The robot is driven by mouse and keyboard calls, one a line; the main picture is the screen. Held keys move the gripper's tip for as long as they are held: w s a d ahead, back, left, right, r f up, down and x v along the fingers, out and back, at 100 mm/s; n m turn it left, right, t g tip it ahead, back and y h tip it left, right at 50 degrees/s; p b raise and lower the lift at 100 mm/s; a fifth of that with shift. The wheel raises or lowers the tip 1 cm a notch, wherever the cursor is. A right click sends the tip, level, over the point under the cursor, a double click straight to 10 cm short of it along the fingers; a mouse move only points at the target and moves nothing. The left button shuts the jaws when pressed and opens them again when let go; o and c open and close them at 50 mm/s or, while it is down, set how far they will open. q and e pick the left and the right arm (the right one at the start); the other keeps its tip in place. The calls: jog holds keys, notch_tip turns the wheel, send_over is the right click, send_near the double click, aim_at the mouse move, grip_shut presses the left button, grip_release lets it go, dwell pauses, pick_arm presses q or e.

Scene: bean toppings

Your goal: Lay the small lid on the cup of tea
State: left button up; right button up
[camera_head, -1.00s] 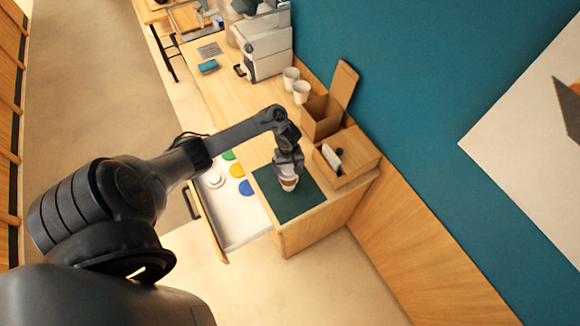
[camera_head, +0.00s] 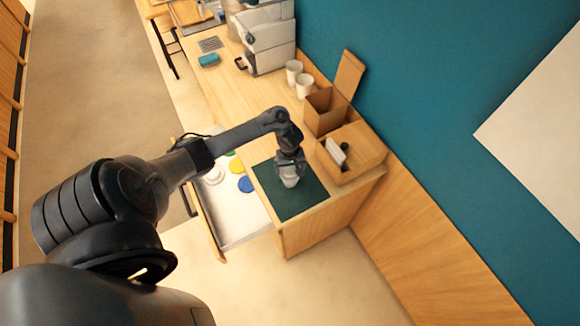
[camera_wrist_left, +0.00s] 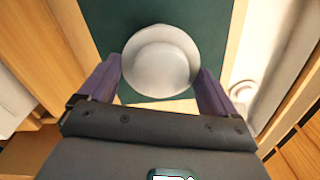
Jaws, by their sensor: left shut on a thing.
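My left gripper (camera_head: 290,174) is over the dark green mat (camera_head: 296,208) at the counter's near end. In the left wrist view its two purple fingers (camera_wrist_left: 160,75) are shut on the small lid (camera_wrist_left: 160,62), which is white and round with a raised rim. The white cup of tea (camera_head: 290,182) stands upright on the mat, directly under the gripper. The lid hides the tea. I cannot tell whether the lid rests on the cup's rim or hangs just above it. My right gripper is not in view.
An open drawer (camera_head: 238,222) left of the mat holds a white lid (camera_head: 214,175), a yellow lid (camera_head: 236,165) and a blue lid (camera_head: 245,184). A cardboard box (camera_head: 325,112), a wooden holder (camera_head: 362,158) and two white cups (camera_head: 304,86) stand along the wall.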

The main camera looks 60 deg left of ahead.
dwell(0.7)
pick_arm(q)
jog(key=shift+p, duration=0.45)
jog(key=shift+p, duration=0.55)
dwell(0.6)
dwell(0.7)
jog(key=shift+f+p, duration=0.3)
jog(key=shift+f, duration=0.05)
dwell(0.4)
jog(key=shift+p, duration=0.4)
dwell(0.4)
jog(key=shift+f, duration=0.1)
jog(key=o, duration=0.7)
